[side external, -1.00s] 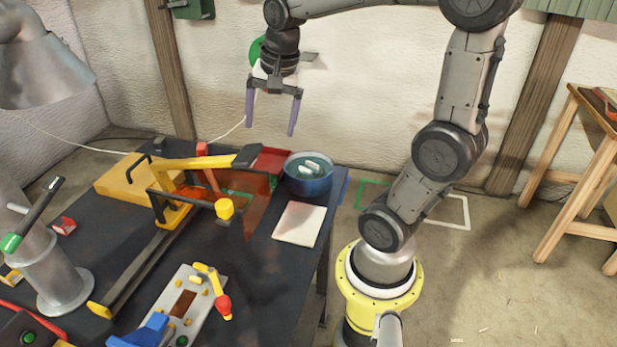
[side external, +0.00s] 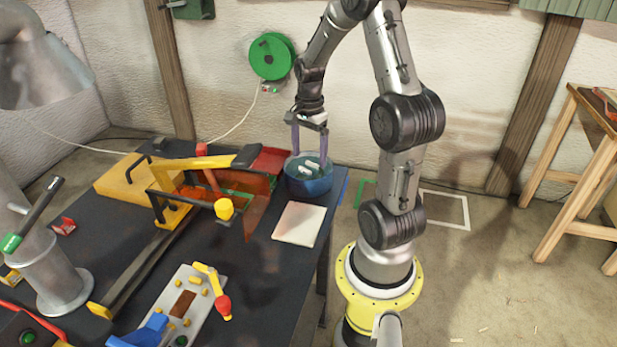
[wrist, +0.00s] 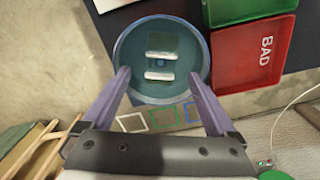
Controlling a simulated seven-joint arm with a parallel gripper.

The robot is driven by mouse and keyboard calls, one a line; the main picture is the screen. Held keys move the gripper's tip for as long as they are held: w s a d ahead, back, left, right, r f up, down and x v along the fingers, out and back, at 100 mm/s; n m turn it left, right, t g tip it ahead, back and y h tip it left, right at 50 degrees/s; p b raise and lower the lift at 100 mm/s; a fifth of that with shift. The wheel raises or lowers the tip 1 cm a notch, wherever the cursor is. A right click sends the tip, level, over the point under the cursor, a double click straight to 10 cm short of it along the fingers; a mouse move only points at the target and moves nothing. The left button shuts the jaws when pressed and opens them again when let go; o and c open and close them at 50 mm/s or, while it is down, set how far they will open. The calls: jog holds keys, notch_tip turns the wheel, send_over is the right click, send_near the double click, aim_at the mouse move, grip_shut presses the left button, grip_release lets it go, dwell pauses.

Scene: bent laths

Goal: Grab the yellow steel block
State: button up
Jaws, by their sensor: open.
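My gripper (side external: 309,155) is open, its two purple fingers pointing down at the blue round bowl (side external: 306,187) on the table's far right corner. In the wrist view my gripper (wrist: 160,75) has its fingertips near the two sides of the bowl (wrist: 122,55), with nothing between them. Two short white bars, an upper one (wrist: 161,54) and a lower one (wrist: 159,75), show inside the bowl. I cannot make out a yellow steel block for certain. Yellow things in the side view include a flat yellow slab (side external: 122,182) and a yellow knob (side external: 224,208).
A red tray marked BAD (wrist: 262,72) and a green tray (wrist: 228,10) sit beside the bowl. A pale square sheet (side external: 300,224) lies in front of it. A long yellow-handled tool (side external: 190,163) and a grey fixture (side external: 187,305) with yellow pieces occupy the table.

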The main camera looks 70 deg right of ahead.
jog(key=shift+w+f, duration=0.1)
jog(key=shift+f, duration=2.9)
grip_shut()
